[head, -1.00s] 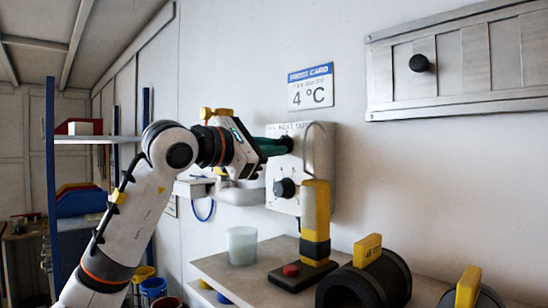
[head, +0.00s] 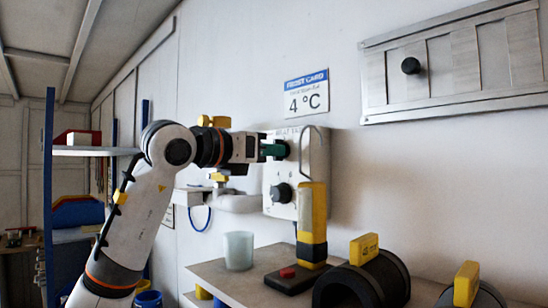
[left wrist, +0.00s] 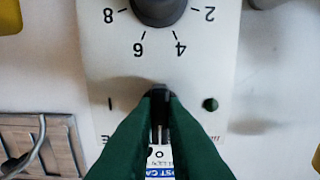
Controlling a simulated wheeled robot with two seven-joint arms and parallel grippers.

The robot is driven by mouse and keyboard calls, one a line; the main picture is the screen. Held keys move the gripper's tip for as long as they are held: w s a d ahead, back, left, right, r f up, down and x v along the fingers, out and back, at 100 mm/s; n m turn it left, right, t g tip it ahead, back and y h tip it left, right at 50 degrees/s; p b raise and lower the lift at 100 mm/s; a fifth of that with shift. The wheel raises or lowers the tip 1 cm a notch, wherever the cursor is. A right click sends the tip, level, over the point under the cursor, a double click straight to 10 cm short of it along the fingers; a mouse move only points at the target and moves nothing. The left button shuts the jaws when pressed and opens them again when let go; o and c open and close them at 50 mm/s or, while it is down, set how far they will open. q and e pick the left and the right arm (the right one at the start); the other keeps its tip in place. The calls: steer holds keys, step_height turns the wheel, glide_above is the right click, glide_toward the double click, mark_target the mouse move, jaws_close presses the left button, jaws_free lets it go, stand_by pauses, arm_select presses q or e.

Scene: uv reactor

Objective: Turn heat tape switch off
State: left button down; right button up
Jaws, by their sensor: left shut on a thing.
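The heat tape control box (head: 318,158) is a pale box on the wall. My left gripper (head: 276,149) has dark green fingers at its upper part, shut on the black switch knob (left wrist: 158,96). In the left wrist view the fingers (left wrist: 160,115) come from below on both sides of the knob. An "I" mark shows left of it and an "O" just below, between the fingers. The knob's pointer is mostly hidden, so its exact setting is unclear. The larger numbered dial (head: 281,193) is below the switch in the head view. My right gripper is out of view.
A yellow and black post (head: 312,225) stands before the box's lower right, its base bearing a red button. A pale cup (head: 239,250) and black cylinders with yellow tags (head: 364,249) are on the shelf. A dark round green indicator (left wrist: 210,104) is right of the switch.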

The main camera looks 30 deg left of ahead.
arm_select(q)
steer(key=shift+s+a+r, duration=0.15)
steer(key=shift+a+r, duration=0.05)
steer(key=shift+r, duration=0.2)
steer(key=c, duration=1.5)
jaws_free()
steer(key=shift+a+f, duration=0.1)
steer(key=shift+f, duration=0.15)
steer(key=b+v, duration=0.4)
steer(key=v, duration=0.8)
steer(key=shift+a, duration=0.15)
